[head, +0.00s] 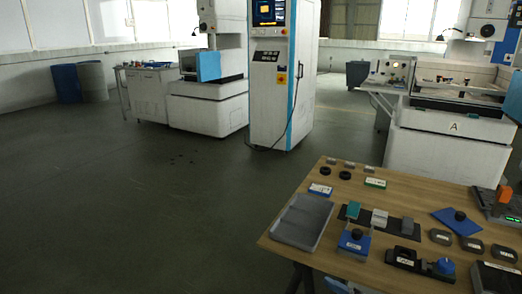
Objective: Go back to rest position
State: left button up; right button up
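Neither my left gripper nor my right gripper shows in the head view. Whether they are open or shut is hidden from me. The wooden work table (283,247) stands at the lower right. On it are a grey tray (303,222), a blue block fixture with a black knob (354,242), a dark strip with teal, white and grey blocks (380,221), and a blue plate with a black knob (457,221).
A tall white control cabinet (268,95) stands at the back middle. A white machine marked A (452,145) is behind the table. Another machine (208,105) and blue and grey drums (66,84) are back left. The floor (120,215) left of the table is clear.

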jog(key=s+d+f+m+h, duration=0.4)
jog(key=s+f+m+h, duration=1.1)
jog(key=m, duration=0.5)
pick_arm(q)
notch_tip(320, 180, up, 17)
jog(key=s+a+y+p, duration=0.1)
jog(key=a+p, duration=0.1)
jog(key=p, duration=2.6)
jog(key=shift+s+a+r+g, duration=0.15)
jog(key=shift+s+g, duration=0.15)
jog(key=shift+g, duration=0.1)
pick_arm(e)
notch_tip(320, 180, up, 17)
jog(key=d, duration=0.3)
jog(key=shift+f, duration=0.2)
